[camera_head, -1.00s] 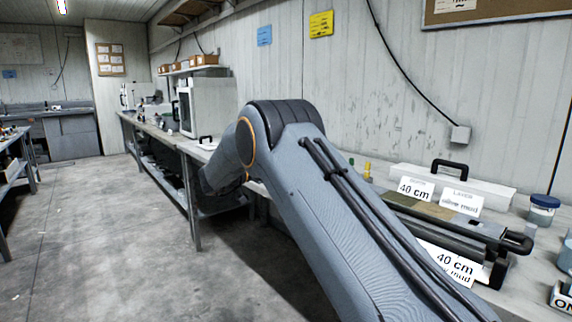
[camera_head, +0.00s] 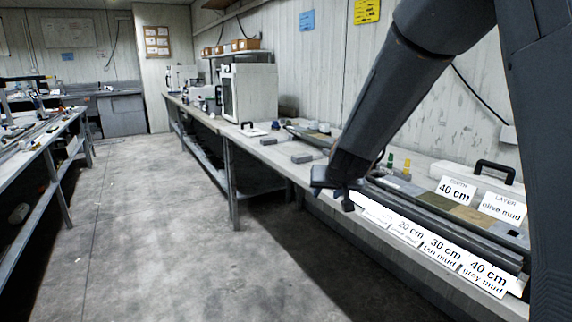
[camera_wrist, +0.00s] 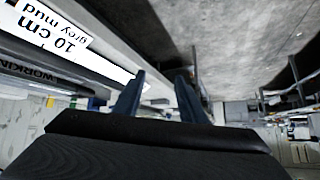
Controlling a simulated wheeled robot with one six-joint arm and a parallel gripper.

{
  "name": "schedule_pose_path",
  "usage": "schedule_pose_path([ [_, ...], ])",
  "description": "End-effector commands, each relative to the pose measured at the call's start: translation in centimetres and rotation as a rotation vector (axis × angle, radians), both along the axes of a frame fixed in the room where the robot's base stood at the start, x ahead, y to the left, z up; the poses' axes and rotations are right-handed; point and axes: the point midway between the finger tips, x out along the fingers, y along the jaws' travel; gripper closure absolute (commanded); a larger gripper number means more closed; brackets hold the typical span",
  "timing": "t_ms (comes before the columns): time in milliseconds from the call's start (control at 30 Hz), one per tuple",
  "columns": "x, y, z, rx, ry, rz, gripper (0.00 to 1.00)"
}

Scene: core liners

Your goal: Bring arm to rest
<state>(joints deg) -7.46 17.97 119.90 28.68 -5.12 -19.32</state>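My gripper (camera_head: 333,197) hangs at the end of my dark arm, just off the front edge of the right-hand bench and near the end of a row of depth labels. In the wrist view my gripper (camera_wrist: 157,78) has its two blue-grey fingers spread apart, with nothing between them. The long liner tray (camera_head: 470,245) lies along the bench with banded mud colours in it. A "10 cm grey mud" label (camera_wrist: 58,38) shows upside down at the left of the wrist view.
Labels such as "40 cm grey mud" (camera_head: 488,275) line the bench front. A white case (camera_head: 455,172) with a black handle stands behind the tray. Grey blocks (camera_head: 285,148) and a white box-shaped machine (camera_head: 250,92) are farther along. The floor (camera_head: 150,225) is clear; another bench (camera_head: 45,140) stands left.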

Motion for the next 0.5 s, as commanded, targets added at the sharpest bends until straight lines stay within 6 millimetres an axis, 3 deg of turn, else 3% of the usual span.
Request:
schedule_pose_path([
  [33,-3.5,-0.6,-0.7,0.004,0.079,0.019,0.62],
  [300,-21.4,-3.8,-4.9,-0.01,0.49,0.066,0.62],
  [400,-27.2,-5.1,-5.6,-0.029,0.617,0.061,0.62],
  [500,-31.7,-6.2,-6.0,-0.048,0.715,0.053,0.62],
])
